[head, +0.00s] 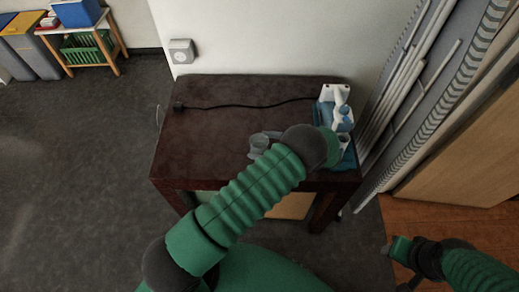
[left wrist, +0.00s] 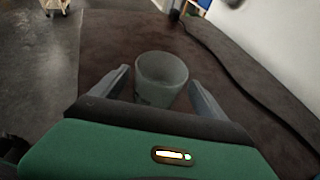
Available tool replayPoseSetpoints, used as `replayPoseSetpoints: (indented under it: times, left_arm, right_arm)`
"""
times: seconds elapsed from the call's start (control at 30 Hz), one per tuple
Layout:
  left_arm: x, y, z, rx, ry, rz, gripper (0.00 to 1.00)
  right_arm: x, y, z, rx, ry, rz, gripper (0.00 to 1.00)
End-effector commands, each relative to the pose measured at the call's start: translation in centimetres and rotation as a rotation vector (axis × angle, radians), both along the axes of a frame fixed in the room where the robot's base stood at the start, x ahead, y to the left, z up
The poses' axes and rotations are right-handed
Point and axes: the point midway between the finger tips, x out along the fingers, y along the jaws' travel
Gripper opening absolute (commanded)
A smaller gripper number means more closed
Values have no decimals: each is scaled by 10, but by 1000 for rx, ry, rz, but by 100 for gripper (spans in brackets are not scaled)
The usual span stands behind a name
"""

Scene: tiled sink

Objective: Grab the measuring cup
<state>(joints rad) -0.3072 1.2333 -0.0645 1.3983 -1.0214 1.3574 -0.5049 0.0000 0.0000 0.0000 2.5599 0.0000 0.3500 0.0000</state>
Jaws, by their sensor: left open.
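The measuring cup (left wrist: 162,73) is a translucent grey cup, upright on the dark brown table. It also shows in the head view (head: 258,142), beside my left arm. My left gripper (left wrist: 159,79) is open, with one finger on each side of the cup in the left wrist view. I cannot tell whether either finger touches it. In the head view my left arm hides most of this gripper. My right gripper (head: 396,268) is at the lower right over the floor, away from the table; its jaw opening is unclear.
A white and blue device (head: 338,108) stands at the table's right end, partly behind my left arm. A black cable (head: 240,107) runs along the back of the table (head: 205,145). The table's left part is clear. Grey panels and pipes (head: 405,95) stand on the right.

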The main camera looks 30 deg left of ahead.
Motion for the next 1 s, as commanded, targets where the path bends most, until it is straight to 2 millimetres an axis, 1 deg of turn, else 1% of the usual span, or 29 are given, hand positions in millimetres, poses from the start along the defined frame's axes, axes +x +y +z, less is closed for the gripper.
replayPoseSetpoints:
  times: [0.1,0.23,0.33,0.47,0.5,1.0]
  left_arm:
    - [-4,20,-10,1,3,5,84]
    - [-5,38,-19,1,0,2,84]
    - [-6,42,-21,0,0,2,84]
    - [-6,42,-21,0,-1,1,84]
    - [-6,42,-21,0,-1,1,83]
    - [-5,41,-21,0,-1,1,17]
  right_arm:
    - [0,0,3,0,0,0,44]
    - [0,0,4,0,0,0,44]
    - [0,0,4,0,0,0,44]
    - [0,0,3,0,0,0,44]
    - [0,0,3,0,0,0,44]
    - [0,0,3,0,0,0,44]
